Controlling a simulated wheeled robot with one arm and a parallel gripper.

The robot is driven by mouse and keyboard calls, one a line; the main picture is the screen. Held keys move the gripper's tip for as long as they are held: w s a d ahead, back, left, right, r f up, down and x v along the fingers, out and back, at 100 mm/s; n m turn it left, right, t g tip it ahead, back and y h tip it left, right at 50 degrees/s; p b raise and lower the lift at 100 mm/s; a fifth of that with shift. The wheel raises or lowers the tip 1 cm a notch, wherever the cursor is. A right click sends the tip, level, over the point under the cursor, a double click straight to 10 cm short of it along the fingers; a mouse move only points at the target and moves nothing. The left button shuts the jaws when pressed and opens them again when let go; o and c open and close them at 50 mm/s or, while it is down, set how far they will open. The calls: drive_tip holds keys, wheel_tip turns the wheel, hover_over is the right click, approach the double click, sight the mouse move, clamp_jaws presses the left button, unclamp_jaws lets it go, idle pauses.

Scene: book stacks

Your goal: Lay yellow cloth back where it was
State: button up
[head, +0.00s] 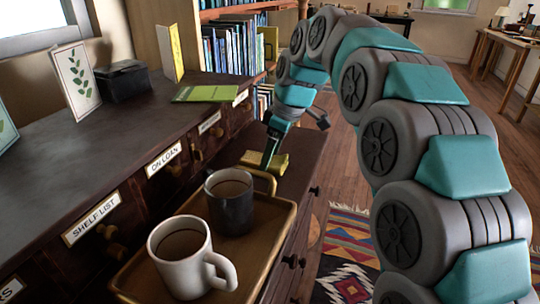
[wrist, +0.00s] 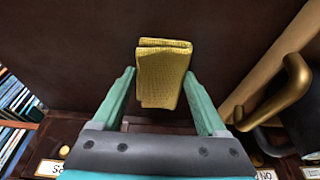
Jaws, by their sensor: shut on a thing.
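The yellow cloth (head: 280,164), folded into a thick pad, is just beyond the far end of the tray in the head view. In the wrist view the folded cloth (wrist: 163,72) stands between the two teal fingers, over a dark wooden surface. My gripper (head: 270,160) is shut on the cloth and points down at the dark ledge; it also shows in the wrist view (wrist: 160,85). I cannot tell whether the cloth touches the ledge.
A brass tray (head: 134,283) holds a white mug (head: 180,262) and a dark mug (head: 231,205) close by. Labelled drawers (head: 165,160) line the left. A green book (head: 207,93) lies on the cabinet top. The dark ledge (head: 300,150) looks bare right of the cloth.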

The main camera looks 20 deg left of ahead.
drive_tip(key=o, duration=1.5)
drive_tip(key=shift+f, duration=0.1)
drive_tip(key=v, duration=0.9)
drive_tip(key=shift+d+r, duration=0.1)
drive_tip(key=shift+r, duration=0.25)
drive_tip(key=p+v, duration=0.1)
drive_tip(key=v, duration=0.1)
drive_tip(key=shift+d+r, duration=0.1)
drive_tip(key=shift+r, duration=0.2)
drive_tip(key=shift+d, duration=0.1)
